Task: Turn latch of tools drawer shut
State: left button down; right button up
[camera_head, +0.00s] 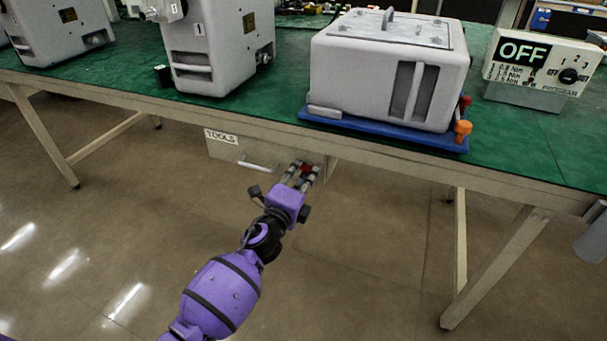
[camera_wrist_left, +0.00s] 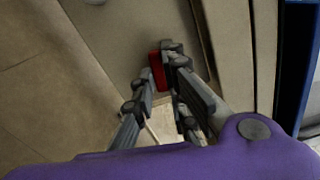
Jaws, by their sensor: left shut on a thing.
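The tools drawer (camera_head: 229,151) hangs under the front edge of the workbench, with a "TOOLS" label and a pale bar handle (camera_head: 258,165). Its front also shows in the left wrist view (camera_wrist_left: 125,42). A red latch (camera_head: 306,168) sits at the right end of the drawer front; it also shows in the left wrist view (camera_wrist_left: 157,71). My left gripper (camera_head: 303,172) is at the latch with its fingers shut on it, in the left wrist view (camera_wrist_left: 163,68) too. The fingers partly hide the latch. My right gripper is not in view.
The green-topped workbench (camera_head: 250,108) runs above the drawer. Another pump (camera_head: 205,72) stands left. A control box reading "OFF" (camera_head: 545,62) is far right. Floor below is open between the legs.

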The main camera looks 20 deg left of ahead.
pick_arm(q)
jog(key=shift+n, duration=1)
jog(key=c, duration=1.8)
grip_release()
jog(key=shift+o, duration=0.2)
jog(key=s, duration=1.2)
jog(key=shift+a, duration=0.2)
